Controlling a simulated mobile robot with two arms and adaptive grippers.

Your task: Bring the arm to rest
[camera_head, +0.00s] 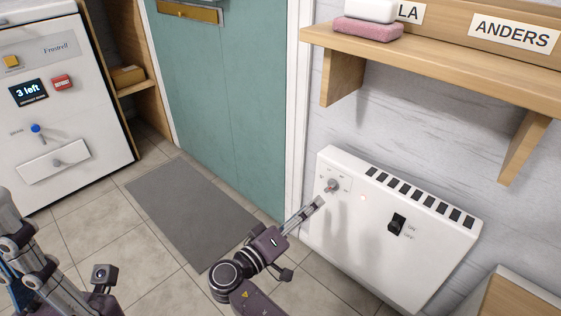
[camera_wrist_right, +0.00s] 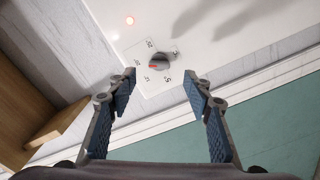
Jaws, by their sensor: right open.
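My right gripper (camera_head: 318,202) is in front of the white wall heater (camera_head: 430,245), near its round knob (camera_head: 332,185). In the right wrist view the gripper (camera_wrist_right: 160,80) is open, its two fingers apart with nothing between them. The knob (camera_wrist_right: 159,62) shows just beyond the fingertips, on a numbered dial plate, with a red mark on its face. I see no contact between fingers and knob. Part of my left arm shows at the lower left of the head view; its fingers are not visible.
A wooden shelf (camera_head: 455,62) with pink and white blocks (camera_head: 367,29) hangs above the heater. A rocker switch (camera_head: 397,224) and a small red light (camera_head: 363,198) are on the heater. A teal door (camera_head: 225,90), grey mat (camera_head: 195,215) and white machine (camera_head: 100,120) stand left. Tiled floor is clear.

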